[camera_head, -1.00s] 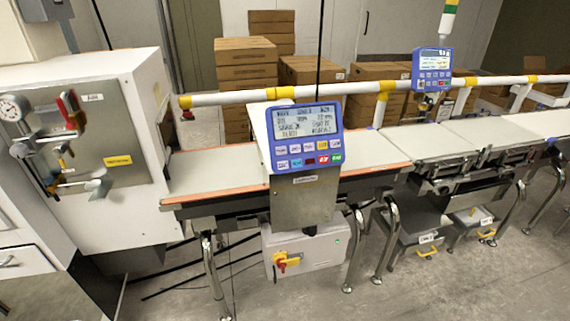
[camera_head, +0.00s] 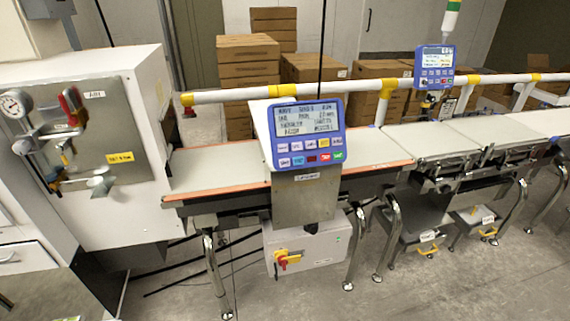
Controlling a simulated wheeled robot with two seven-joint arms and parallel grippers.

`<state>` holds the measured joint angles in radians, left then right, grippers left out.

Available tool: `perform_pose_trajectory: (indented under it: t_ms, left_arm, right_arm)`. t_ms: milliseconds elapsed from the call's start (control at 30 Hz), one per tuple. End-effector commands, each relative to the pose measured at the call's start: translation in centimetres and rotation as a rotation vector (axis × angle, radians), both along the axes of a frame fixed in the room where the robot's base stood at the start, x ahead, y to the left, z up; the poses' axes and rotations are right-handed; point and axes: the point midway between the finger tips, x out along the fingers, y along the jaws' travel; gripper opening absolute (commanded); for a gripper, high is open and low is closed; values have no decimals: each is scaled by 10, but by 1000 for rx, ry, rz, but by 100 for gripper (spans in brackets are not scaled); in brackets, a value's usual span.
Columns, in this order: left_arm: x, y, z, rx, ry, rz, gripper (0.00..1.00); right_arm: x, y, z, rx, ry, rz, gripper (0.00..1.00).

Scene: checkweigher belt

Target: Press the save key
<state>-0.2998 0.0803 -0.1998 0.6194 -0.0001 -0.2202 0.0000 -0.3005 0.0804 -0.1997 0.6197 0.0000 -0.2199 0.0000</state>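A blue control panel (camera_head: 306,133) with a grey text screen stands in front of the near belt, on a metal bracket. Under its screen are two rows of small keys (camera_head: 310,152) in white, yellow, blue, dark red, red and green. The key labels are too small to read, so I cannot tell which is the save key. A second blue panel (camera_head: 433,66) with a screen and keys is mounted farther back at the right. Neither of my grippers shows in the head view.
A belt conveyor (camera_head: 220,172) runs behind the near panel, with a white and yellow rail (camera_head: 235,95) above it. A white cabinet (camera_head: 120,200) with a gauge and clamps stands at left. A box with a red-yellow switch (camera_head: 290,262) hangs below. Cartons (camera_head: 247,60) are stacked behind.

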Motion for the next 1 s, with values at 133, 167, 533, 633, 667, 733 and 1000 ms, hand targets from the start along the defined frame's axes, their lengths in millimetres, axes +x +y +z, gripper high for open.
perform_pose_trajectory:
  t_ms: [133, 167, 533, 633, 667, 733, 1000]
  left_arm:
    - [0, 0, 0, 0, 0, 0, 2]
    - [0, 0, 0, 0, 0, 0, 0]
    - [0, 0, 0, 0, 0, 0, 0]
    - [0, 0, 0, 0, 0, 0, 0]
    - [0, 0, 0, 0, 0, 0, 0]
    - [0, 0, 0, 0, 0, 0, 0]
    - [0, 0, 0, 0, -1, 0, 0]
  right_arm:
    - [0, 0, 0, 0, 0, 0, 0]
    - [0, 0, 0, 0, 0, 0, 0]
    - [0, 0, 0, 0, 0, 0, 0]
    - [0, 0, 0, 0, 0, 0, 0]
    - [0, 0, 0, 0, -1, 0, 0]
    - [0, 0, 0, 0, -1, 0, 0]
    - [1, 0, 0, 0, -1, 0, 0]
